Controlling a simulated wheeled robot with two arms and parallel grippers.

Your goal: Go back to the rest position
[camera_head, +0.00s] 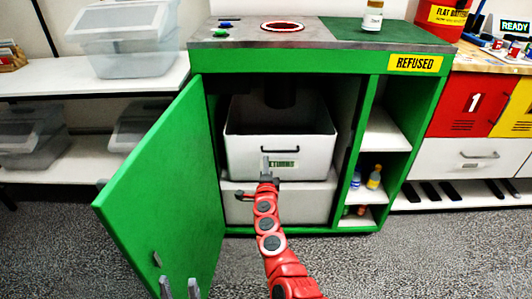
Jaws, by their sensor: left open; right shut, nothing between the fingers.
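My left gripper (180,287) shows only as two grey fingertips at the bottom left edge, apart from each other, in front of the open green door (150,185). The rest of that arm is out of view. My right gripper (265,162) is at the end of a red arm rising from the bottom middle. It is shut and empty, and overlaps the front of the white bin (240,158) labelled as returns. I cannot tell whether it touches the bin.
The green cabinet (398,112) stands open, its door swung out left. A bottle (372,17) is on its top. Small bottles (374,178) sit on its right shelves. White shelves with clear boxes (122,38) are at left. Grey floor (440,260) is clear at right.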

